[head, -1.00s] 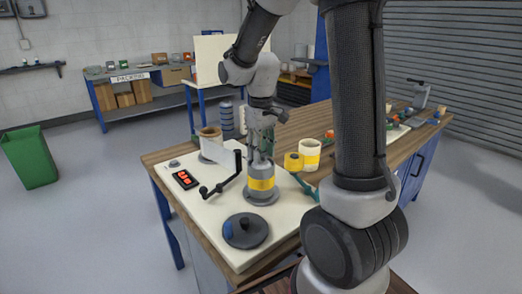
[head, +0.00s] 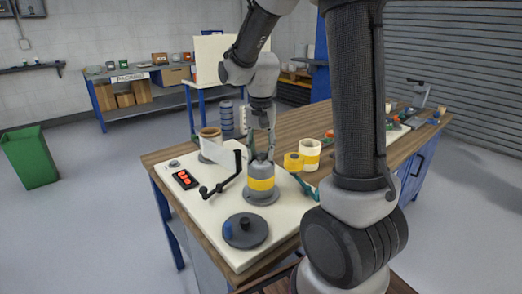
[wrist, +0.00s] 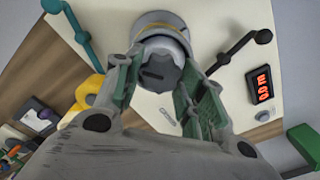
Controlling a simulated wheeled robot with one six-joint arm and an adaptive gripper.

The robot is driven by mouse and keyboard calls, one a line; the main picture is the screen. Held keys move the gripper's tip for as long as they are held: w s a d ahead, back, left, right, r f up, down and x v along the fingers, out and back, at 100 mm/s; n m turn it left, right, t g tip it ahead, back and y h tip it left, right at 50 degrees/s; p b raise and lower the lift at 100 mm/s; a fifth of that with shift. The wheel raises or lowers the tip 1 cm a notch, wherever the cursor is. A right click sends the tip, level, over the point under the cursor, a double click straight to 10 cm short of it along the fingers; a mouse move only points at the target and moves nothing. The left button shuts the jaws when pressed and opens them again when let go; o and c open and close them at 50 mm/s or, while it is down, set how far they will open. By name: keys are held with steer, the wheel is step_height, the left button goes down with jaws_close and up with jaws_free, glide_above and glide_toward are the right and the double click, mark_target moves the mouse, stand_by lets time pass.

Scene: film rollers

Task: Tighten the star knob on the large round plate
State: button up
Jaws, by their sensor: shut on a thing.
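A grey lobed knob (wrist: 162,68) with a dark slot on its top sits between my fingers in the wrist view. It tops a grey cylinder with a yellow band (head: 261,184), which stands upright on a round grey base plate (head: 262,197). My gripper (wrist: 160,74) is above it, pointing down, with its green-padded fingers on either side of the knob, shut on it. In the head view my gripper (head: 262,158) hides most of the knob. The far side of the knob's grip contact is hidden.
A black crank lever (head: 222,185) stands left of the cylinder and a teal lever (head: 304,186) right. A red-lit display (head: 185,179), yellow roll (head: 293,162) and white-yellow roll (head: 310,155) are close by.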

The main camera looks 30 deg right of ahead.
mark_target(261, 153)
steer(key=m, duration=0.7)
stand_by(0.6)
steer(key=o, duration=1)
steer(key=shift+r, duration=0.1)
step_height(261, 153, up, 12)
steer(key=shift+f, duration=0.1)
